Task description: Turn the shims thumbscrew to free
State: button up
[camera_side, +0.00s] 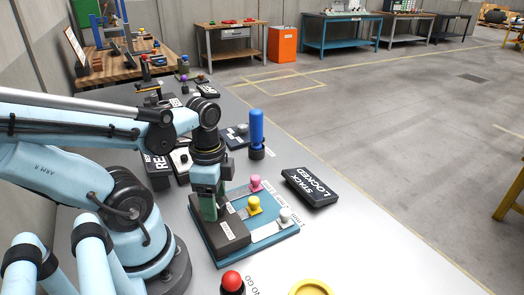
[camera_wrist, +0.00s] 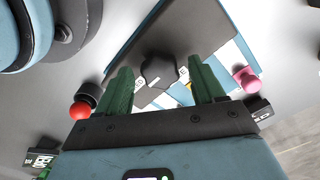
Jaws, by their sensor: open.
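The dark thumbscrew (camera_wrist: 158,73), a black lobed knob with a small pale mark, stands on the dark block of the shim fixture in the wrist view. My gripper (camera_wrist: 160,66) has its green fingers apart, one on each side of the knob in the picture; I cannot tell whether either touches it. In the side view my gripper (camera_side: 208,207) points down over the dark block (camera_side: 222,240) at the left of the blue shim base (camera_side: 271,241), and hides the thumbscrew. Pink (camera_side: 255,183), yellow (camera_side: 253,205) and white (camera_side: 285,215) shim knobs stand on the base.
A black sign reading STACK LOCKED (camera_side: 310,187) lies right of the base. A blue cylinder (camera_side: 256,130) stands behind it. A red button (camera_side: 232,281) and a yellow ring (camera_side: 311,287) are at the front. Bare grey table lies to the right.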

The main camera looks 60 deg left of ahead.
jog(key=shift+f, duration=0.15)
jog(key=c, duration=1.1)
jog(key=shift+o, duration=0.2)
jog(key=shift+n, duration=0.3)
jog(key=n, duration=0.3)
jog(key=shift+n, duration=0.3)
jog(key=n, duration=0.4)
jog(key=shift+d+n, duration=0.1)
jog(key=shift+n, duration=0.2)
jog(key=n, duration=0.4)
jog(key=shift+n, duration=2.5)
